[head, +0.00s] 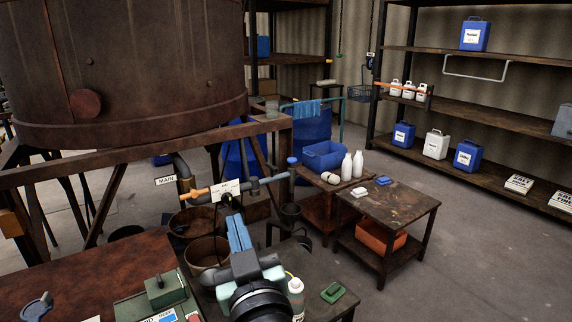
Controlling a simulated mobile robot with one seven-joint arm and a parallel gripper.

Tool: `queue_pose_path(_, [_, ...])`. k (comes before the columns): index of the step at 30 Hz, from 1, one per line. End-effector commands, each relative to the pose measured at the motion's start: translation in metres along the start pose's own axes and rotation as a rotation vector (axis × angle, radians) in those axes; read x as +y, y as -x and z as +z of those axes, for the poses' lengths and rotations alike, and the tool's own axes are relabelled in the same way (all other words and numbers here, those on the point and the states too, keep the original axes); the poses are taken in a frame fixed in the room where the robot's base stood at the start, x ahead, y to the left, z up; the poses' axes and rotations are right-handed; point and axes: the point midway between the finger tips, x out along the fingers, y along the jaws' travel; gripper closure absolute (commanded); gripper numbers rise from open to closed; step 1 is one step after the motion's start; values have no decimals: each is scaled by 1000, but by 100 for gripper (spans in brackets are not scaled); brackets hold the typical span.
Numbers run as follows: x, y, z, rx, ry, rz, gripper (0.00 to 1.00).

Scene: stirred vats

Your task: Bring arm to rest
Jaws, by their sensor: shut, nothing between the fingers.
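My arm reaches in from the bottom of the head view, over the front table. My gripper (234,219) has long blue fingers that point away from me and lie together, with nothing seen between them. Its tip is just below the pipe with the orange valve handle (194,194) and the white label (226,189). Whether the tip touches the pipe or a dark part there cannot be told.
A rusty vat (130,65) stands at left on a frame. Buckets (207,252) sit below the pipe. A white bottle (296,297) and a green block (333,292) are close beside my arm. A small table (395,214) stands right of centre. The floor (480,260) at right is clear.

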Motion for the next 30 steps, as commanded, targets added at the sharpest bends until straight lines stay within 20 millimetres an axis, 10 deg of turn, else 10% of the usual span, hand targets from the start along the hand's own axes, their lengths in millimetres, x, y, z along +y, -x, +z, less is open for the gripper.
queue_pose_path(6, [44, 35, -169, 283, 26, 170, 100])
queue_pose_path(13, [67, 105, -298, 565, 16, 304, 100])
queue_pose_path(19, [72, 142, -340, 685, 2, 350, 100])
queue_pose_path(30, [73, 146, -344, 698, 0, 355, 100])
